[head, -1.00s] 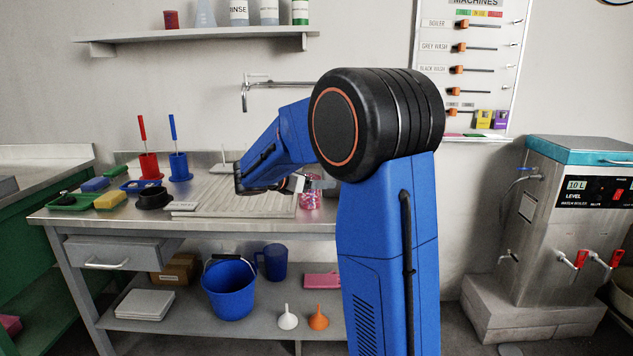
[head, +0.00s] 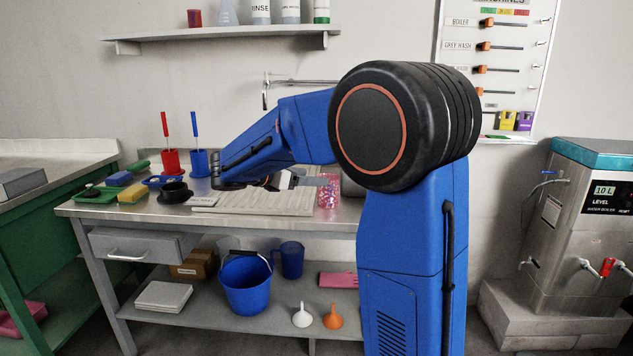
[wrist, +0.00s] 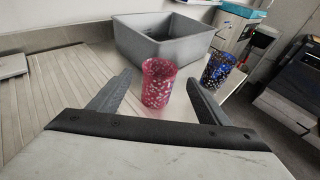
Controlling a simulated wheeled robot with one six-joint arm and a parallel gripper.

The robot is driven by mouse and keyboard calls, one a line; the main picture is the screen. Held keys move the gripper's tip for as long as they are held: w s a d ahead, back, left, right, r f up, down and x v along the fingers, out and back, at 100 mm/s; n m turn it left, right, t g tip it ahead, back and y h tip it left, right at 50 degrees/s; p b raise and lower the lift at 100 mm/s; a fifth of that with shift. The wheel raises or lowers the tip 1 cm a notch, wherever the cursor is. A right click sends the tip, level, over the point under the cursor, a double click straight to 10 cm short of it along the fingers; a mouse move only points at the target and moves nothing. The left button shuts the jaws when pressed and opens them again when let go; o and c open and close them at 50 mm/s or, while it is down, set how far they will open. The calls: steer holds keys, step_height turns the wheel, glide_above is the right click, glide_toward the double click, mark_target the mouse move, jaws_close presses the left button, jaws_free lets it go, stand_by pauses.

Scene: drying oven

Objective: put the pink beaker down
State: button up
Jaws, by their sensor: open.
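The pink beaker (wrist: 158,84) stands upright on the steel counter, speckled with light flecks. In the wrist view my gripper (wrist: 160,92) is open, with one finger on each side in the picture and the beaker between and just beyond the fingertips. No finger visibly touches the beaker.
A blue speckled beaker (wrist: 217,70) stands right of the pink one in the wrist view. A grey basin (wrist: 165,42) lies behind them. On the counter's left are a red holder (head: 171,162), a blue holder (head: 199,162) and a black ring-shaped dish (head: 174,192).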

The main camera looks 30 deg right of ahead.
steer(key=shift+a, duration=0.15)
steer(key=s+a+f+m+y, duration=0.2)
steer(key=s+f+m+y, duration=0.15)
steer(key=s, duration=0.55)
steer(key=s+a+f+m+y, duration=0.3)
steer(key=s+f+m, duration=0.15)
steer(key=s, duration=0.55)
steer(key=s+a+f+m+y, duration=0.25)
steer(key=s+m+y, duration=0.2)
steer(key=s, duration=0.45)
steer(key=s+a+f+m+t+y, duration=0.2)
steer(key=s+a+f+m+y, duration=0.1)
steer(key=s+a+f+m, duration=0.2)
steer(key=s+a+m, duration=0.2)
steer(key=s, duration=0.1)
steer(key=shift+a+t, duration=0.3)
steer(key=shift+a, duration=0.05)
steer(key=shift+o, duration=0.4)
